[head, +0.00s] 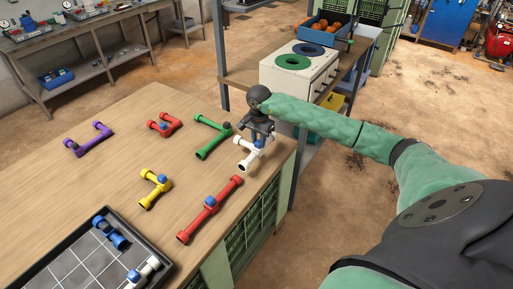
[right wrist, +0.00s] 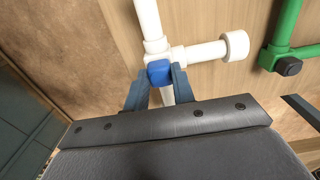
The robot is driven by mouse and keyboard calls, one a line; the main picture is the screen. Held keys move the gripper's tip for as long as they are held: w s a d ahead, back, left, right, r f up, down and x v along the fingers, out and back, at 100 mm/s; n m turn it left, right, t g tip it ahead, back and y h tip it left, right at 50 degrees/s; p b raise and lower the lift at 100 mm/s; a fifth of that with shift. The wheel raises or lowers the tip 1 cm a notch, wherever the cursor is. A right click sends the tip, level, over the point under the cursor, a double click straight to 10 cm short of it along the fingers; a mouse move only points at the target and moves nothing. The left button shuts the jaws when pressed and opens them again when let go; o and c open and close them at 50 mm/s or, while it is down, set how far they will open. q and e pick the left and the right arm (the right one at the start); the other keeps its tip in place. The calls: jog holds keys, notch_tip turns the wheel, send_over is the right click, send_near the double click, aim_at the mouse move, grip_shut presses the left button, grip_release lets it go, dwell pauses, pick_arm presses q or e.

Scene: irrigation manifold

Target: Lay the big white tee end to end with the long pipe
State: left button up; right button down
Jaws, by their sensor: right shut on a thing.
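The big white tee (head: 243,146) is near the right edge of the wooden table, with my right gripper (head: 260,133) over it. In the right wrist view my right gripper (right wrist: 158,88) is shut on the blue block of the white tee (right wrist: 203,51); its lower end is partly hidden by the gripper. I cannot tell whether the tee touches the table. A long red pipe (head: 193,227) with a blue block at its middle lies just toward the front-left of the tee, apart from it. My left gripper is not in view.
A green piece (head: 211,145) lies close left of the tee, also in the right wrist view (right wrist: 287,25). Yellow (head: 152,194), red (head: 164,126) and purple (head: 92,143) pieces lie farther left. A dark tray (head: 72,262) with blue and white parts is at the front.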

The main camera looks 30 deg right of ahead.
aim_at(256, 147)
jog(key=shift+w+a+f, duration=0.2)
jog(key=shift+a+f, duration=0.1)
jog(key=shift+a, duration=0.05)
jog(key=shift+f, duration=0.25)
notch_tip(256, 147, down, 4)
jog(key=shift+r, duration=0.25)
jog(key=shift+b, duration=0.3)
jog(key=c, duration=1.2)
grip_release()
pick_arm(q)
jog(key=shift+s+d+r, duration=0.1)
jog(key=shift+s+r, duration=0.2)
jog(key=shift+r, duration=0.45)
pick_arm(e)
jog(key=shift+o, duration=0.2)
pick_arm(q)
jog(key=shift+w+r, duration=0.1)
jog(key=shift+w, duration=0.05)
pick_arm(e)
jog(key=shift+r, duration=0.1)
